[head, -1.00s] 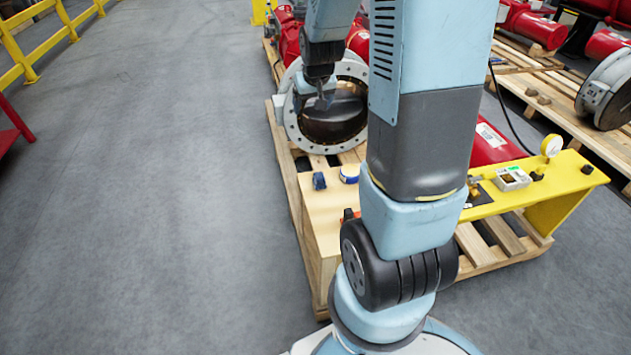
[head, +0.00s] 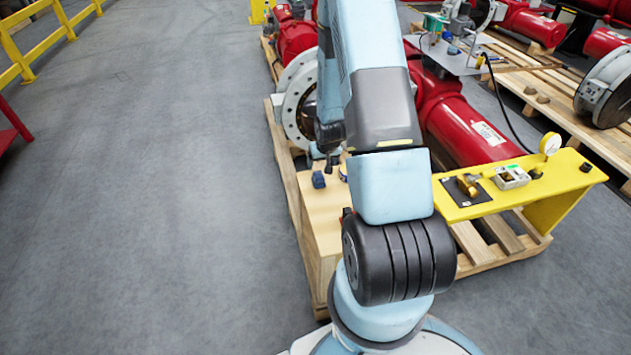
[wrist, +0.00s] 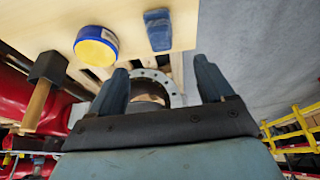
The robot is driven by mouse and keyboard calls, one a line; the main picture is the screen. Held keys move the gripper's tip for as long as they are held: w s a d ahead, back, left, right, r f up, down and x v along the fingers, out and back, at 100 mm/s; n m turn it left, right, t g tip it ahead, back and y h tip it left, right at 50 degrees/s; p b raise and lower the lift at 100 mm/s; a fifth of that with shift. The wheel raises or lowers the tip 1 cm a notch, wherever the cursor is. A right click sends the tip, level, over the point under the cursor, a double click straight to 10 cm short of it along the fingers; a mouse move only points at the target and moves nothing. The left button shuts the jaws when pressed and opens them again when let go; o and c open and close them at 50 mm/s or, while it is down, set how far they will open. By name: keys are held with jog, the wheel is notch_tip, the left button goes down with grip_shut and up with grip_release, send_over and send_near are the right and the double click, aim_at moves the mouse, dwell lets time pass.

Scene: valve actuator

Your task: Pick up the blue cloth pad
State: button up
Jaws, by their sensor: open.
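The blue cloth pad (head: 318,180) lies on the light wooden box top (head: 318,206) near its left edge in the head view. In the wrist view the pad (wrist: 158,30) shows at the top, ahead of the fingertips and between their lines. My gripper (wrist: 160,82) is open and empty, with its two dark fingers apart and not touching the pad. In the head view my gripper (head: 328,158) is just behind the pad, partly hidden by my arm.
A round blue-and-yellow tin (wrist: 96,46) stands beside the pad. A wooden-handled mallet (wrist: 42,85) shows at left in the wrist view. A flanged pipe (head: 298,112) stands behind the box. A yellow bench (head: 520,185) is at right; open floor (head: 150,200) lies left.

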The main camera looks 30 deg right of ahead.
aim_at(318, 174)
jog(key=x, duration=0.8)
jog(key=shift+f, duration=0.25)
jog(key=shift+w+x, duration=0.15)
jog(key=shift+x, duration=1.2)
jog(key=shift+w+x, duration=0.1)
jog(key=shift+x, duration=1.2)
jog(key=shift+r, duration=0.1)
jog(key=c, duration=1.1)
jog(key=shift+c, duration=0.3)
